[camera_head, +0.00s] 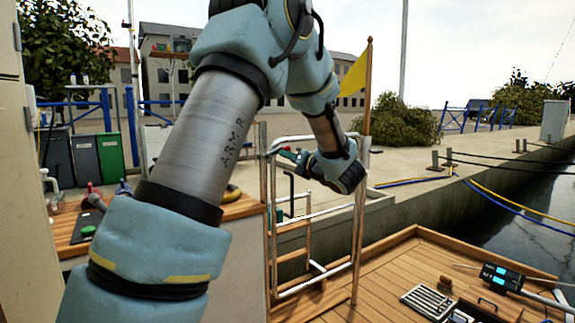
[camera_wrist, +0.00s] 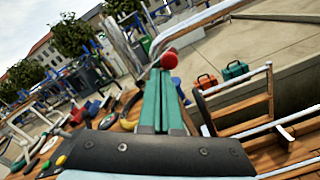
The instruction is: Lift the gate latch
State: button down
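The gate (camera_head: 360,225) is a metal rail frame with a ladder in it, at the deck's edge in the head view. A red knob, which looks like the latch's handle, shows in the wrist view (camera_wrist: 169,60), right at my fingertips. My gripper (camera_head: 288,153) is at the top left of the gate, close to its left post. In the wrist view my green fingers (camera_wrist: 161,75) lie side by side with hardly any gap, so they look shut. I cannot tell whether they touch the knob. The rest of the latch is hidden or too small to make out.
A wooden counter (camera_head: 240,208) with tools is left of the gate. A yellow flag (camera_head: 354,78) stands at the gate's right post. The wooden deck (camera_head: 390,272) is clear near the gate; a tray (camera_head: 428,301) lies to its right. The stone quay is beyond.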

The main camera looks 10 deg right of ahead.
jog(key=shift+s+a+r+n+b, duration=0.1)
jog(key=shift+r+n+b, duration=0.15)
jog(key=shift+n+b, duration=1.1)
jog(key=shift+a+r+n+b, duration=0.1)
jog(key=shift+r+n+b, duration=0.2)
jog(key=shift+b, duration=2)
jog(key=shift+s+a+r+n+b, duration=0.15)
jog(key=shift+n+b, duration=0.6)
jog(key=shift+b, duration=0.65)
jog(key=shift+w+a+r+n+b, duration=0.15)
jog(key=shift+n+b, duration=0.55)
jog(key=shift+b, duration=0.7)
jog(key=shift+s+r+b, duration=0.15)
jog(key=shift+r+b, duration=0.1)
jog(key=shift+b, duration=0.6)
jog(key=p+v, duration=0.2)
jog(key=v, duration=0.8)
jog(key=shift+s+d+p, duration=0.25)
jog(key=shift+s+p, duration=0.05)
jog(key=shift+s, duration=0.05)
jog(key=shift+f, duration=0.1)
